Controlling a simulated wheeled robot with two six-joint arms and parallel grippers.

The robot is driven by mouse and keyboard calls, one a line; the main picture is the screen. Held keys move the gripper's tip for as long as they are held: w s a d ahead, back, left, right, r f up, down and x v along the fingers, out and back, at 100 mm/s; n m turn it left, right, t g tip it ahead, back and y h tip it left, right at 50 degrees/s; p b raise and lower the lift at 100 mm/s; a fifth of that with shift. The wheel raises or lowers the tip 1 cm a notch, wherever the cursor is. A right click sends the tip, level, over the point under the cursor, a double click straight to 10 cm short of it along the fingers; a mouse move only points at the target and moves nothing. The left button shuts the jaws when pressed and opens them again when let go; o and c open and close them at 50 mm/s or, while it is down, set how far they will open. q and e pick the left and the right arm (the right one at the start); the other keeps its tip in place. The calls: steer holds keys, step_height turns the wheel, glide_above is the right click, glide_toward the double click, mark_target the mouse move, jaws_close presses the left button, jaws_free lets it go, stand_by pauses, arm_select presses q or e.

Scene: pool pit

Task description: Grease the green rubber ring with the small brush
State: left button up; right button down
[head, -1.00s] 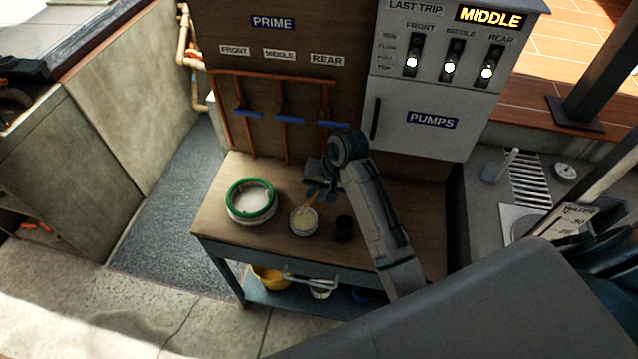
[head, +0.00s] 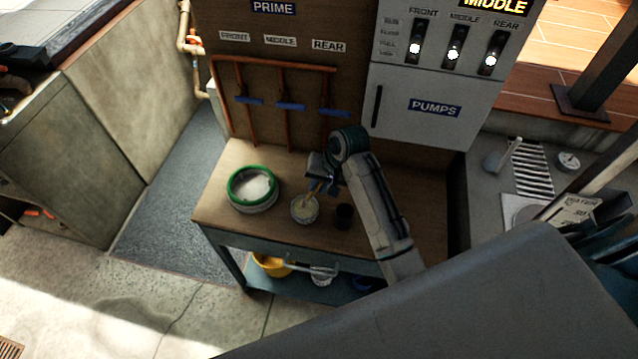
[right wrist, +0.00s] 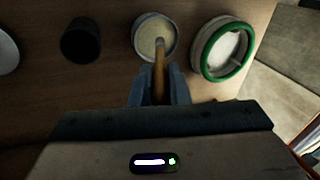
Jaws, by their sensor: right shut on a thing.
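The green rubber ring (head: 233,193) lies on the rim of a round whitish tub on the left part of the wooden bench; it also shows in the right wrist view (right wrist: 207,42). A small pot of pale grease (head: 304,215) stands right of it. My right gripper (head: 321,186) is shut on the wooden handle of the small brush (right wrist: 160,68). The brush slants down to the pot (right wrist: 142,51), and its tip is at or in the grease; the bristles cannot be made out. My left gripper is not in view.
A dark cup (head: 344,217) stands just right of the pot on the bench (head: 222,217). Behind the bench are upright pipes with blue handles (head: 290,107) and a grey pump cabinet (head: 435,75). The lower shelf holds a yellow bucket (head: 270,265). Bare bench separates tub and pot.

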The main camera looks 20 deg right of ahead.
steer(key=shift+f, duration=0.55)
stand_by(0.4)
steer(key=shift+f, duration=0.1)
stand_by(0.9)
steer(key=shift+r, duration=3.55)
